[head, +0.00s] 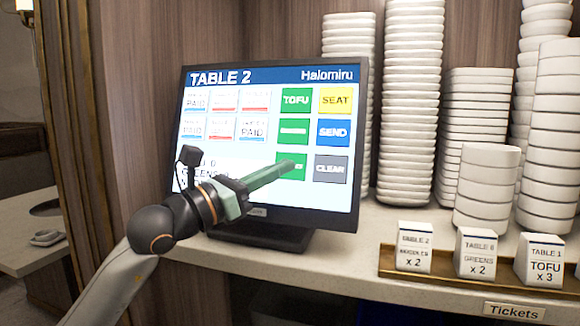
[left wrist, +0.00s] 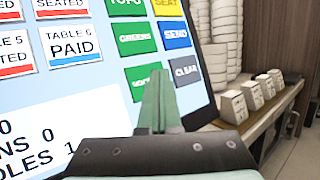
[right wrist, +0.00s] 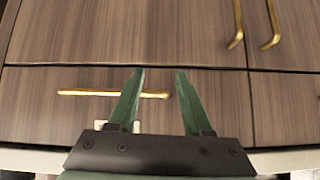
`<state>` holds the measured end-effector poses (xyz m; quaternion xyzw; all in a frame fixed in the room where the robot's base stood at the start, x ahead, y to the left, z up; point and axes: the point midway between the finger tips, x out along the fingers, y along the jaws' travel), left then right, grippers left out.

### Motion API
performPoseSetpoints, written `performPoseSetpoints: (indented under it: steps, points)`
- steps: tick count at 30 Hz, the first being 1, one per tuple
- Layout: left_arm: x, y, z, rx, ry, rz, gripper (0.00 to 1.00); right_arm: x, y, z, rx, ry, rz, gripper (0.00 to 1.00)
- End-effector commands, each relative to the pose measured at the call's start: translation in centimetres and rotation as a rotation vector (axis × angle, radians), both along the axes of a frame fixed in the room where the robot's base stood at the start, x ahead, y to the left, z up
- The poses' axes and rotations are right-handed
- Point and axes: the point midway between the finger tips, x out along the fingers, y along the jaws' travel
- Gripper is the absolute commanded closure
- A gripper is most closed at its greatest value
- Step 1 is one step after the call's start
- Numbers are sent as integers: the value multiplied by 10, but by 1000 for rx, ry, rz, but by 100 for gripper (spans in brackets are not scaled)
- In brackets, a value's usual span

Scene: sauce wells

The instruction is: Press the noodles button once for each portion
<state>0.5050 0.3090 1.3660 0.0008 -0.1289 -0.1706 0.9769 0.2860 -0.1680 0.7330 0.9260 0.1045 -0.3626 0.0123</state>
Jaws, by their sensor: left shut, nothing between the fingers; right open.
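The touch screen (head: 345,150) is headed TABLE 2. Its noodles button (head: 299,178) is the lowest green one, partly hidden by my left gripper (head: 288,166). That gripper is shut and empty, its tip in front of the button; I cannot tell whether it touches. The button also shows in the left wrist view (left wrist: 136,86), behind the fingers. The order readout (left wrist: 70,125) there ends in a cut-off line "DLES 1". The Table 2 ticket (head: 414,248) reads noodles x 2. My right gripper (right wrist: 158,80) is open and empty before wooden drawers.
Right of the noodles button is the grey CLEAR button (head: 331,169). The blue SEND button (head: 333,132) and yellow SEAT button (head: 336,100) are above that. Two more tickets, Table 8 (head: 475,255) and Table 1 (head: 541,262), stand on the ledge. Stacked white bowls (head: 408,110) stand behind.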

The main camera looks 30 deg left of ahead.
Motion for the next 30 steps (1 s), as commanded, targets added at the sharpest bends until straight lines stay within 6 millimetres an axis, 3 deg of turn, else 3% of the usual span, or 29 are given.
performPoseSetpoints:
  steps: [30]
  points:
    - [12,3,-3,-1,-1,-1,100,0,0,-1,0,0,0,50]
